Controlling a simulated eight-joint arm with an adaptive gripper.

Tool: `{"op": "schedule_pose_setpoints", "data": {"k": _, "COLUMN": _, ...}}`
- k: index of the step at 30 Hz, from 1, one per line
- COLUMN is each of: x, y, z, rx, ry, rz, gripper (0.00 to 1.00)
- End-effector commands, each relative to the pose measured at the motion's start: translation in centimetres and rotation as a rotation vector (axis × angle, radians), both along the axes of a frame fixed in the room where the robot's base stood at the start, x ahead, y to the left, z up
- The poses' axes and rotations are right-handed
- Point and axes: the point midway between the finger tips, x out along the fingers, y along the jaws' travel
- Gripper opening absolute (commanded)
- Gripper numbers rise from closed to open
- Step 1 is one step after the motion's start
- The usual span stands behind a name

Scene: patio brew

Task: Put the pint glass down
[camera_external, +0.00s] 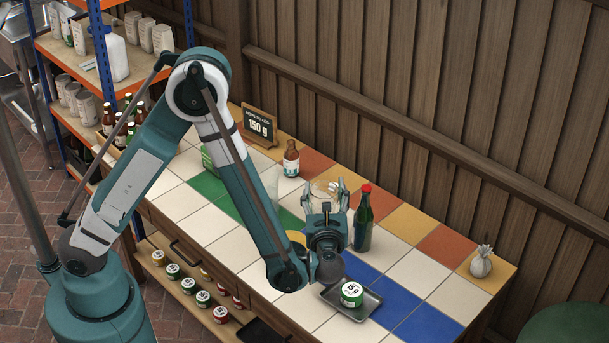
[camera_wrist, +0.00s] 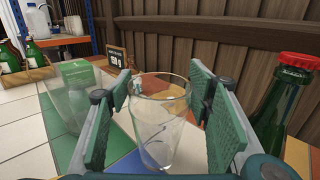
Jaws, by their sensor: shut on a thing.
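My gripper (camera_external: 325,205) is over the tiled counter, with its pads on either side of a clear pint glass (camera_wrist: 158,125). In the wrist view my gripper (camera_wrist: 160,95) is shut on this glass, which stands about upright. The glass's rim also shows between the fingers in the external view, where the gripper hides most of it. I cannot tell whether its base touches the tiles. A second clear glass (camera_wrist: 70,100) stands on the counter to the left, partly behind the left finger.
A green bottle with a red cap (camera_external: 363,222) stands close right of my gripper. A tray (camera_external: 372,304) holds a green can (camera_external: 351,294) in front. A brown bottle (camera_external: 291,160), a sign (camera_external: 260,125) and a green box (camera_wrist: 77,72) stand farther back. White tiles at right are clear.

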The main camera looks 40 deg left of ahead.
Motion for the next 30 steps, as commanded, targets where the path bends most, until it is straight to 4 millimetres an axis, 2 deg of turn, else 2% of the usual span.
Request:
{"op": "schedule_pose_setpoints", "data": {"k": 6, "x": 0.0, "y": 0.0, "z": -2.1, "rx": 0.001, "ry": -0.001, "rz": 0.0, "gripper": 0.23}}
{"op": "schedule_pose_setpoints", "data": {"k": 22, "x": 0.0, "y": 0.0, "z": -2.7, "rx": 0.0, "ry": 0.0, "rz": 0.0, "gripper": 0.23}}
{"op": "schedule_pose_setpoints", "data": {"k": 23, "x": 0.0, "y": 0.0, "z": -2.7, "rx": 0.0, "ry": 0.0, "rz": 0.0, "gripper": 0.52}}
{"op": "schedule_pose_setpoints", "data": {"k": 24, "x": 0.0, "y": 0.0, "z": -2.6, "rx": 0.0, "ry": 0.0, "rz": 0.0, "gripper": 0.57}}
{"op": "schedule_pose_setpoints", "data": {"k": 26, "x": 0.0, "y": 0.0, "z": -2.6, "rx": 0.0, "ry": 0.0, "rz": 0.0, "gripper": 0.65}}
{"op": "schedule_pose_setpoints", "data": {"k": 30, "x": 0.0, "y": 0.0, "z": -2.6, "rx": 0.0, "ry": 0.0, "rz": 0.0, "gripper": 0.65}}
